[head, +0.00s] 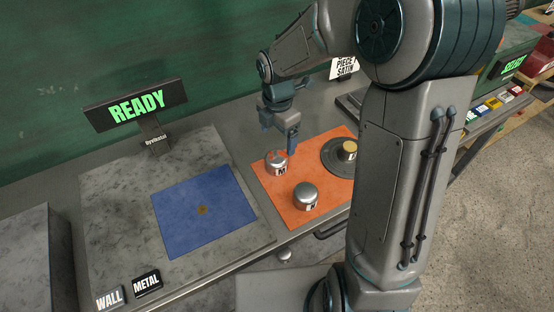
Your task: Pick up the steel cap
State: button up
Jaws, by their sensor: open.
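Two silver, steel-looking caps rest on the orange mat (268,196). One cap (277,158) with a letter label on its front is at the mat's far left. The other cap (306,192), also labelled, sits nearer the front edge. My gripper (291,151) points down, just right of the far cap and close to it in the picture. It is open, with no cap visibly held. Its fingers are small and partly overlap each other, so I cannot tell whether they touch the far cap.
A dark round disc (333,163) with a brass-coloured cap (348,147) is on the mat's right, partly behind my arm. Left is a grey slab with a blue mat (203,212). A READY sign (137,106) stands behind. METAL (147,283) and WALL (110,298) blocks are in front.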

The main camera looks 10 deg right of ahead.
aim_at(276, 156)
jog(key=shift+a+f+p, duration=0.2)
jog(key=shift+f+p, duration=0.4)
jog(key=shift+f, duration=4.2)
jog(key=c, duration=1.3)
jog(key=shift+r, duration=0.2)
